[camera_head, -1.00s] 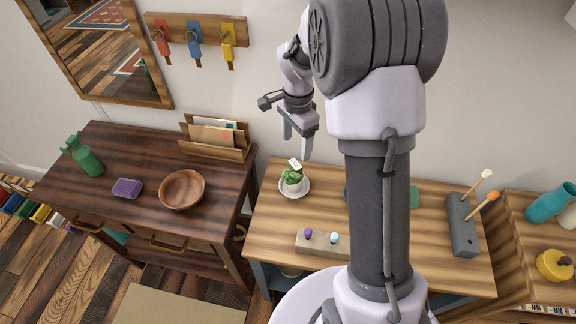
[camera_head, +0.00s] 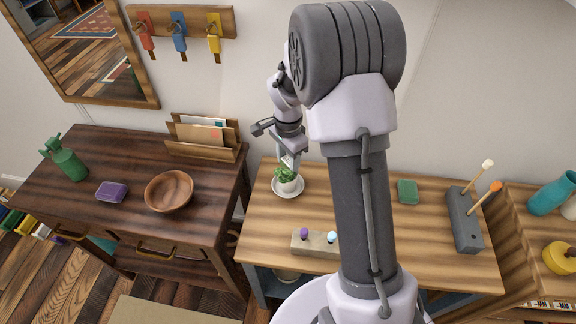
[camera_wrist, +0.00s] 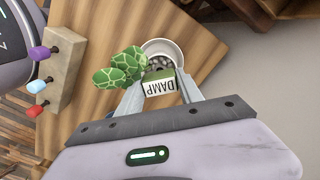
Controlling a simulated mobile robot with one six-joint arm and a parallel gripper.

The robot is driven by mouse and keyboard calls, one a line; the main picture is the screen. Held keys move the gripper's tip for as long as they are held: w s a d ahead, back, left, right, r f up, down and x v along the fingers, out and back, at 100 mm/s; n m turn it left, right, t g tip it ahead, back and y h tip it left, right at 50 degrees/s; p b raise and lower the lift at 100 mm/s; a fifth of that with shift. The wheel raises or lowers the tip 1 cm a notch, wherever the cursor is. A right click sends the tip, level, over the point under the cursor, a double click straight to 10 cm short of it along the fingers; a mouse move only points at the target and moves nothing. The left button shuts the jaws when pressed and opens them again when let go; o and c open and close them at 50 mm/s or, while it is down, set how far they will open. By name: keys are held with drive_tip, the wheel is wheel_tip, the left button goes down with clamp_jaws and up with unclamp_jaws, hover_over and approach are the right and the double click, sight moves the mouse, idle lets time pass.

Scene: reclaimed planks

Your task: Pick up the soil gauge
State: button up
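The soil gauge (camera_wrist: 161,84) is a small white tag reading DAMP with a green edge, in the small white pot (camera_wrist: 166,50) at the plant (camera_wrist: 120,70). In the head view the pot stands on a white saucer (camera_head: 289,195); the gauge shows there as a small pale patch (camera_head: 287,161), partly hidden. My gripper (camera_head: 288,165) points down just above the plant. In the wrist view my gripper (camera_wrist: 161,78) is open, with one finger on each side of the gauge. I cannot tell whether the fingers touch it.
On the plank table (camera_head: 265,225) are a block with coloured knobs (camera_head: 316,244), a green block (camera_head: 407,191) and a grey holder (camera_head: 464,220) with two sticks. The dark desk at left holds a wooden bowl (camera_head: 169,191) and a letter rack (camera_head: 205,148). Wall stands close behind.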

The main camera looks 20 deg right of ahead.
clamp_jaws()
wheel_tip(320, 180, up, 16)
drive_tip(key=p, duration=0.9)
